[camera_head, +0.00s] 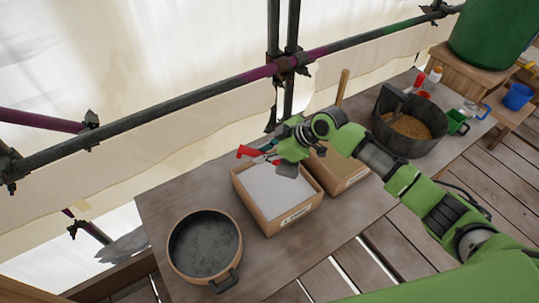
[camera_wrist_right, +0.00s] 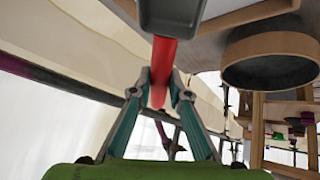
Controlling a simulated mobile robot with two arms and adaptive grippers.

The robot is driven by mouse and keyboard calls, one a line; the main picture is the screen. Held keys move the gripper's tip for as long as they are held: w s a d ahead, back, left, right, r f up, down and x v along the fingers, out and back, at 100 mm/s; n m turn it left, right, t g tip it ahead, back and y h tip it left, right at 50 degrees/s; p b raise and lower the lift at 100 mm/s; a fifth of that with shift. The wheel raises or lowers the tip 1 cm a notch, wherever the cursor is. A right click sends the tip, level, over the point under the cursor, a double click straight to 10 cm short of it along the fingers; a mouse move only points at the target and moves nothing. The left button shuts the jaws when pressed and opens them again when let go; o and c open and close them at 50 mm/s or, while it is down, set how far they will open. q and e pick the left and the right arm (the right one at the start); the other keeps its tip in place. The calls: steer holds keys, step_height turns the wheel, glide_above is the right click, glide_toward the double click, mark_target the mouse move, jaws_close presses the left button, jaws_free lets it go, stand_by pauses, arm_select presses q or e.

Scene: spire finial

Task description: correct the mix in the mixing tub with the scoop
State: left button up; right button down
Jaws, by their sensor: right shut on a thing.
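My right gripper (camera_head: 272,154) is shut on the red handle of a scoop (camera_head: 248,152), above the back of a cardboard box of white powder (camera_head: 262,222). In the right wrist view the fingers (camera_wrist_right: 158,90) close on the red handle (camera_wrist_right: 160,62), and the grey scoop head (camera_wrist_right: 172,14) is partly cut off by the top edge. Whether the scoop holds anything cannot be told. A round tan-rimmed tub (camera_head: 172,254) with dark grey contents stands at front left. A dark grey tub (camera_head: 408,146) with brown, grainy contents stands farther right. Which is the mixing tub is unclear. My left gripper is out of view.
A second cardboard box (camera_head: 345,172) stands beside the powder box, partly hidden by my right arm. A green cup (camera_head: 456,122) and small bottles are at the bench's far right. Scaffold poles (camera_head: 200,102) run behind the bench (camera_head: 160,205). Bare bench lies in front of the boxes.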

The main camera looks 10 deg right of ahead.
steer(key=f+b, duration=0.1)
steer(key=d+f+b, duration=0.1)
steer(key=b, duration=0.1)
steer(key=shift+s+d+f+y, duration=0.15)
steer(key=shift+s+f+y, duration=0.1)
steer(key=shift+y, duration=0.15)
arm_select(q)
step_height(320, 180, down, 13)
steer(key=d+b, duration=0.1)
steer(key=b, duration=0.8)
steer(key=shift+b, duration=0.35)
arm_select(e)
step_height(320, 180, down, 8)
steer(key=y, duration=0.1)
steer(key=shift+d+r+t, duration=0.15)
steer(key=shift+d+t, duration=0.1)
steer(key=shift+t, duration=0.15)
